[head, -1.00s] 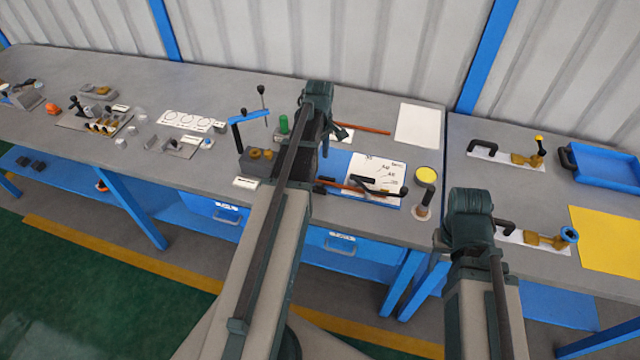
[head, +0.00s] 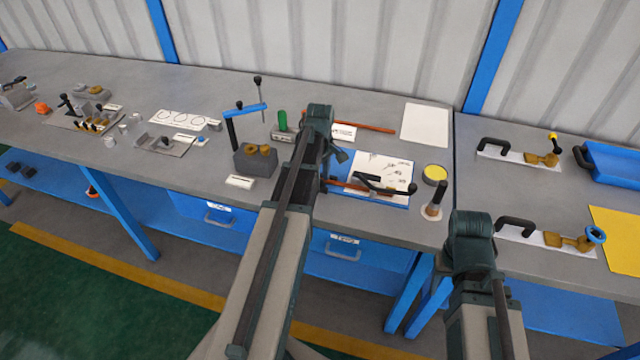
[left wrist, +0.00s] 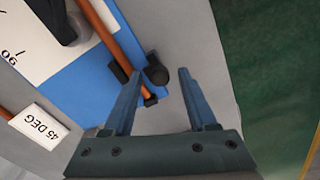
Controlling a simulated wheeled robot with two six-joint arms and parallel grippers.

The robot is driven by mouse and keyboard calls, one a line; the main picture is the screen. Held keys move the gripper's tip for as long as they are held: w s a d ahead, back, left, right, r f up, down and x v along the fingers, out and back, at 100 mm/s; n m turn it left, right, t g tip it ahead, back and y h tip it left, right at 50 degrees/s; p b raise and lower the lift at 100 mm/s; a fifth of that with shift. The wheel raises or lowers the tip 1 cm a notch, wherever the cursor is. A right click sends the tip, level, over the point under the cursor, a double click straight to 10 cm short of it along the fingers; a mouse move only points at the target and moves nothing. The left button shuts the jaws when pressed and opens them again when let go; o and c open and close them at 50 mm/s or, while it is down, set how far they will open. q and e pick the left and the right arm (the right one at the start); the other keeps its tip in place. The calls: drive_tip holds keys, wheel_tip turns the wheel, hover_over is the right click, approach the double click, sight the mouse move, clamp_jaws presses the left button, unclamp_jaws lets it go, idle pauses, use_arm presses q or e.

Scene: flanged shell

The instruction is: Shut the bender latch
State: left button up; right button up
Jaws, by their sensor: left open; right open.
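The bender lies on a blue board (head: 395,201) with a white angle sheet (head: 383,168) on the workbench. It has a black lever (head: 372,182) and a copper tube (head: 350,187) along the front.
A "45 DEG" card (left wrist: 40,124) lies beside the board. A grey block (head: 255,162) and a blue-armed stand (head: 247,112) are left of my left arm. A yellow-topped cylinder (head: 435,174) and an upright handle (head: 434,203) stand to the right. The bench's front edge is close.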

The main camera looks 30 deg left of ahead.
use_arm(q)
drive_tip(key=shift+c, duration=0.3)
clamp_jaws()
